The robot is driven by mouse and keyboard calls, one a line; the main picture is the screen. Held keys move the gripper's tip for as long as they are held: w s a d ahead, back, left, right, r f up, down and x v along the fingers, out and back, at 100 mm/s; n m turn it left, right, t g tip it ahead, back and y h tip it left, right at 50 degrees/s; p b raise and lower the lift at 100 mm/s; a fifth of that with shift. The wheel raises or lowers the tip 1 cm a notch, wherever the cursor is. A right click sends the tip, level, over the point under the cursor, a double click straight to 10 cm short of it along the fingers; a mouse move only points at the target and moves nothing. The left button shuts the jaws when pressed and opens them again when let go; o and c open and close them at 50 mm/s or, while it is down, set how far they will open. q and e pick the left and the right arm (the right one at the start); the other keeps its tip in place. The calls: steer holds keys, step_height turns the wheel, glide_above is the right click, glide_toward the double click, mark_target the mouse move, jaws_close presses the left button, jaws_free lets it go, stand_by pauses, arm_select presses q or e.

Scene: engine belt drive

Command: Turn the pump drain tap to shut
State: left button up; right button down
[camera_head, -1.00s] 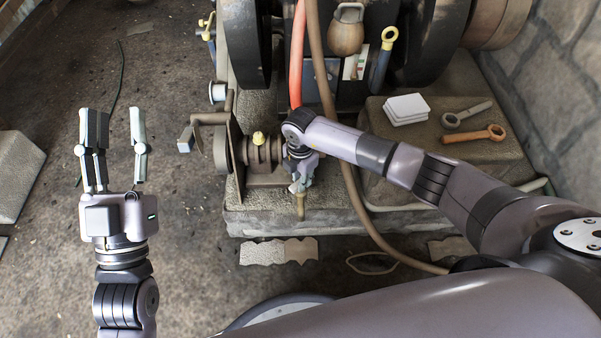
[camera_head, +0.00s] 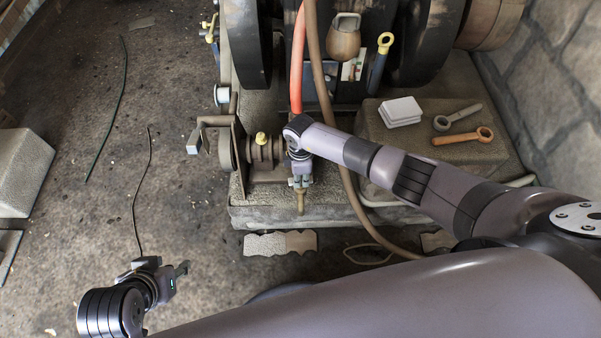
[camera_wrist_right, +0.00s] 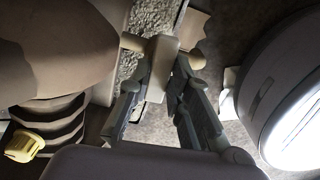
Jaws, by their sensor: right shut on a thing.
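The pump (camera_head: 265,160), a brown ribbed body with a yellow cap (camera_head: 261,138), sits at the front left of the stone base. My right gripper (camera_head: 300,184) points down at the pump's right end. A brass-coloured piece of the drain tap (camera_head: 301,203) shows below it. In the right wrist view, my right gripper (camera_wrist_right: 168,85) is shut on the tap's tan handle (camera_wrist_right: 160,62). The fingers hide part of it, and its exact angle is hard to tell. My left gripper (camera_head: 182,270) is low at the left, seen nearly edge-on, away from the pump.
A crank handle (camera_head: 197,136) sticks out left of the pump. A brown hose (camera_head: 345,175) runs down just right of my right gripper. The floor at left is mostly clear.

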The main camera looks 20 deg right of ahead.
mark_target(301, 179)
steer(key=shift+r+m+p, duration=0.1)
steer(key=shift+m+p, duration=0.2)
steer(key=shift+m, duration=0.2)
arm_select(q)
steer(key=s+g, duration=0.1)
steer(key=s, duration=0.1)
steer(key=s+a, duration=0.1)
steer(key=shift+s+f+g, duration=0.2)
steer(key=shift+s+g, duration=0.15)
steer(key=shift+g, duration=0.05)
arm_select(e)
steer(key=c, duration=1.5)
jaws_free()
step_height(301, 179, up, 12)
steer(key=shift+f, duration=0.1)
